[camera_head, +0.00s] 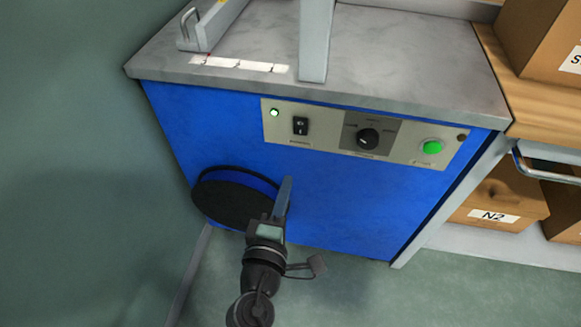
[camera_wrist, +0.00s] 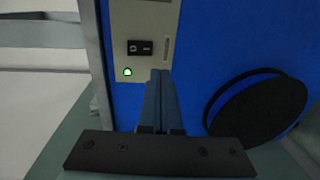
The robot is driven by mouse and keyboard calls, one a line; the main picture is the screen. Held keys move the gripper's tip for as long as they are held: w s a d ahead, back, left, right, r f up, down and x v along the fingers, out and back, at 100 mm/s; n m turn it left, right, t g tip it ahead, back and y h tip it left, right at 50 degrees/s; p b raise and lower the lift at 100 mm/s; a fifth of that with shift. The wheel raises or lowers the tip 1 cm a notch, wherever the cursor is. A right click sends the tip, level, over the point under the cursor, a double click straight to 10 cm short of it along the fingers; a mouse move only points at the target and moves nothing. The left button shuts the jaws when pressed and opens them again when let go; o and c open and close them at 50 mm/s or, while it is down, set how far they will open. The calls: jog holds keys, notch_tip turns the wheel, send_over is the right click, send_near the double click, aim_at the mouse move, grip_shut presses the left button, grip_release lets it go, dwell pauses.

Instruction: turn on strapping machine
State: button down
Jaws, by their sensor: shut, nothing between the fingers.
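The strapping machine (camera_head: 330,195) is a blue cabinet with a grey top and a light control panel (camera_head: 315,127) on its front. The panel has a small lit green lamp (camera_head: 275,113), a black power rocker switch (camera_head: 300,126), a dark rotary knob (camera_head: 367,138) and a green button (camera_head: 432,147). The wrist view shows the rocker switch (camera_wrist: 140,47) and the lit lamp (camera_wrist: 127,72) turned sideways. My gripper (camera_head: 285,185) is shut and empty, in front of the blue face and below the panel. In the wrist view its fingers (camera_wrist: 161,75) point towards the panel, beside the lamp.
A black round reel (camera_head: 235,203) sticks out of the cabinet front, left of my gripper. A grey post (camera_head: 316,40) and a metal bracket (camera_head: 210,25) stand on the top. Cardboard boxes, one marked N2 (camera_head: 495,205), sit on shelving at the right. A wall closes the left side.

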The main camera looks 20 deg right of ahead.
jog(key=shift+f+v, duration=0.1)
jog(key=shift+v, duration=0.65)
jog(key=shift+f+v, duration=0.15)
jog(key=shift+v, duration=0.6)
jog(key=shift+r, duration=0.1)
jog(key=w+a+r+m+t+y, duration=0.1)
jog(key=w+r+m+t, duration=0.15)
jog(key=r, duration=0.75)
jog(key=w+a+r+m+t, duration=0.1)
jog(key=w+r+m, duration=0.15)
jog(key=r, duration=0.65)
jog(key=w+a+r+m+t+y, duration=0.15)
jog(key=r+m, duration=0.25)
jog(key=r, duration=0.6)
jog(key=s+a+r+m+t+y, duration=0.1)
jog(key=s+a+r+t+y, duration=0.25)
jog(key=r, duration=0.45)
jog(key=s+a+r+t+y, duration=0.2)
jog(key=s+r, duration=0.3)
jog(key=r, duration=0.3)
jog(key=s+a+r+m+t+y, duration=0.1)
jog(key=s+a+r+t+y, duration=0.2)
jog(key=r, duration=0.6)
notch_tip(320, 180, up, 28)
jog(key=h+p, duration=0.1)
jog(key=p, duration=2.8)
jog(key=shift+d, duration=0.45)
jog(key=shift+w+f, duration=0.15)
jog(key=shift+f, duration=0.15)
